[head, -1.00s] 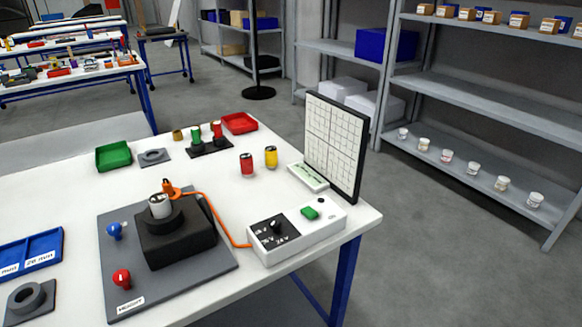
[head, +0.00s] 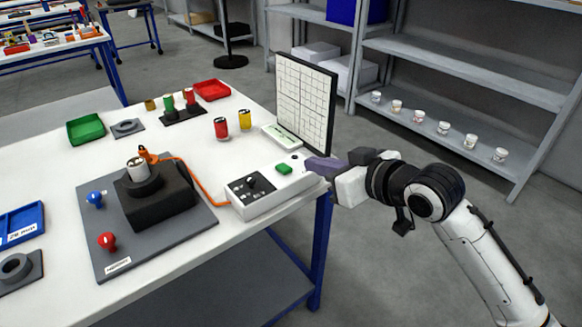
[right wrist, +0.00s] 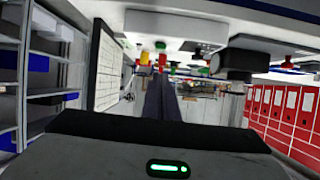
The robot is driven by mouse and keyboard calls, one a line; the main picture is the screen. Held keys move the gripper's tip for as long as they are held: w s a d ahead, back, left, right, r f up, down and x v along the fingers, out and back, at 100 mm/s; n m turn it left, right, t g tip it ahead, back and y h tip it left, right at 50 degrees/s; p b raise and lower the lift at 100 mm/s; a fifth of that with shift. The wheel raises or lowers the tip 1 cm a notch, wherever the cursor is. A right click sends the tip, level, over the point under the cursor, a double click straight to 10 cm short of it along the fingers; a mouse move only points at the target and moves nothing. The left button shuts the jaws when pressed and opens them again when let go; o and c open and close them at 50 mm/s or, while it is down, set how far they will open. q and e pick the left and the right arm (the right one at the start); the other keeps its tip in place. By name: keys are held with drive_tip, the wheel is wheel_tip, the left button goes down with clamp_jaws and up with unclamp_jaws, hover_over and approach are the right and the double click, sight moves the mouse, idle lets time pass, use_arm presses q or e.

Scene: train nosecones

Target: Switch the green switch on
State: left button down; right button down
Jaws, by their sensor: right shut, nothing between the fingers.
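The green switch (head: 284,168) is a small green rocker on top of a white control box (head: 290,187) at the right end of the table. The same box carries a black dial panel (head: 245,189). My right gripper (head: 312,166) comes in from the right, with its dark fingers shut and empty, just right of the switch at the box's end. I cannot tell whether the fingertips touch the box. In the right wrist view the closed fingers (right wrist: 167,98) point ahead into the scene. My left gripper is not in view.
A white gridded board (head: 305,100) stands behind the box. An orange cable (head: 200,184) joins the box to a black block (head: 160,205) on a grey plate (head: 120,260). Shelves (head: 470,80) are at the right.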

wheel_tip(320, 180, up, 2)
hover_over(284, 169)
drive_tip(key=s, duration=0.1)
drive_tip(key=f, duration=0.2)
drive_tip(key=d+f, duration=0.1)
drive_tip(key=shift+s+f, duration=0.1)
drive_tip(key=shift+f, duration=0.25)
drive_tip(key=f, duration=0.2)
drive_tip(key=shift+s+d+f+p, duration=0.15)
drive_tip(key=shift+s+f+p, duration=0.1)
drive_tip(key=shift+f+p, duration=0.05)
drive_tip(key=shift+s+d+f, duration=0.1)
drive_tip(key=shift+f, duration=0.55)
